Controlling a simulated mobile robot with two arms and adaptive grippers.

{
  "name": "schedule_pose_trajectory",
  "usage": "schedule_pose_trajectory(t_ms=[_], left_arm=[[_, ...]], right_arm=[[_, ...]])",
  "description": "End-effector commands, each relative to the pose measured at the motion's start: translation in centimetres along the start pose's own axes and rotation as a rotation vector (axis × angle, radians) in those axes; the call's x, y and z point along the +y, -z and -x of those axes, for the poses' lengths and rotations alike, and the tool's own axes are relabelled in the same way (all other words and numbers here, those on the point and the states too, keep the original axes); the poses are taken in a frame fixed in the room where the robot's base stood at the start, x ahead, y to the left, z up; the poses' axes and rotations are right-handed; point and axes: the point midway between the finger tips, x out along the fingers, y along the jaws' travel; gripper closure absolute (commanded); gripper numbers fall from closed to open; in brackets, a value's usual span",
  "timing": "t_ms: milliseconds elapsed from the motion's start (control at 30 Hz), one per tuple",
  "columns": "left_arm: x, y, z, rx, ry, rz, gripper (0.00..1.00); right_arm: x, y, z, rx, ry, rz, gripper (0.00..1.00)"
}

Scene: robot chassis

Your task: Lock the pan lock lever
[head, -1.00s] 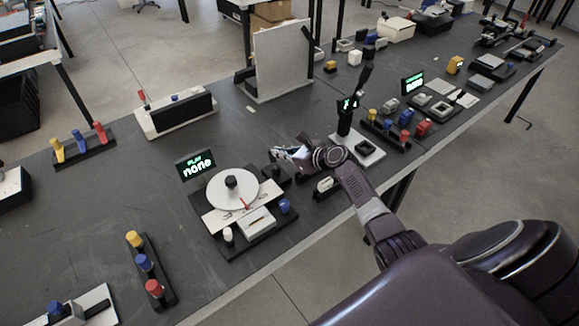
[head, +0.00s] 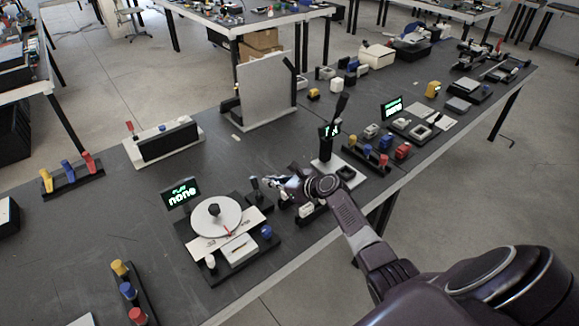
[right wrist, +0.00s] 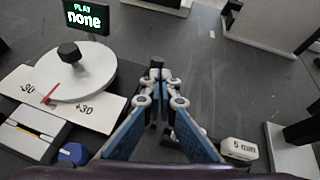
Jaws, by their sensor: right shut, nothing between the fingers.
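The pan unit has a white round dial (head: 216,216) with a black knob, over a white plate marked -30 to +30; the dial also shows in the right wrist view (right wrist: 82,82). A small dark upright lever (head: 254,190), which looks like the pan lock lever, stands at the unit's right side. My right gripper (head: 268,181) is shut and empty just right of it. In the right wrist view the closed fingertips (right wrist: 159,88) point at a dark lever top (right wrist: 157,64), partly hidden by them. I cannot tell whether they touch. My left gripper is out of view.
A display reading "PLAY none" (head: 181,194) stands behind the dial. A blue knob (head: 267,232) and a white knob (head: 210,262) are at the unit's front. A white labelled block (right wrist: 238,149) sits right of the fingers. A black joystick (head: 341,106) stands farther right.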

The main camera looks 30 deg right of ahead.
Motion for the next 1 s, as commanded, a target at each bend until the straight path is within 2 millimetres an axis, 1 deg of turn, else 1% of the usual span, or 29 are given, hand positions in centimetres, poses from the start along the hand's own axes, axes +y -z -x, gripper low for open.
schedule_pose_trajectory(t_ms=[33,167,267,333,500,600,833,1000], left_arm=[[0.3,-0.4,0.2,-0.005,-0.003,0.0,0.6],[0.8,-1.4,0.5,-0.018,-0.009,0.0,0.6],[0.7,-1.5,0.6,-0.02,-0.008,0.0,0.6],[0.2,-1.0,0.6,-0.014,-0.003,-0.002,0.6],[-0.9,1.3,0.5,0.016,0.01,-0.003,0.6],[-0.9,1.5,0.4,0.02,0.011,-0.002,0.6],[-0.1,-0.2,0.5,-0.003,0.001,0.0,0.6],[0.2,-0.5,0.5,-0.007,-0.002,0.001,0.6]], right_arm=[[-0.3,-0.6,0.7,-0.003,0.003,0.004,1.0],[-0.6,-1.6,2.1,-0.003,0.003,0.004,1.0],[-0.8,-2.5,3.4,-0.003,0.004,0.006,1.0],[-1.0,-3.1,4.3,-0.003,0.004,0.006,1.0],[-1.3,-4.5,6.2,-0.002,0.003,0.004,1.0],[-1.5,-5.0,6.9,-0.001,0.003,0.003,1.0],[-1.6,-5.5,7.6,-0.001,0.003,0.002,1.0],[-1.6,-5.5,7.6,-0.001,0.003,0.002,1.0]])
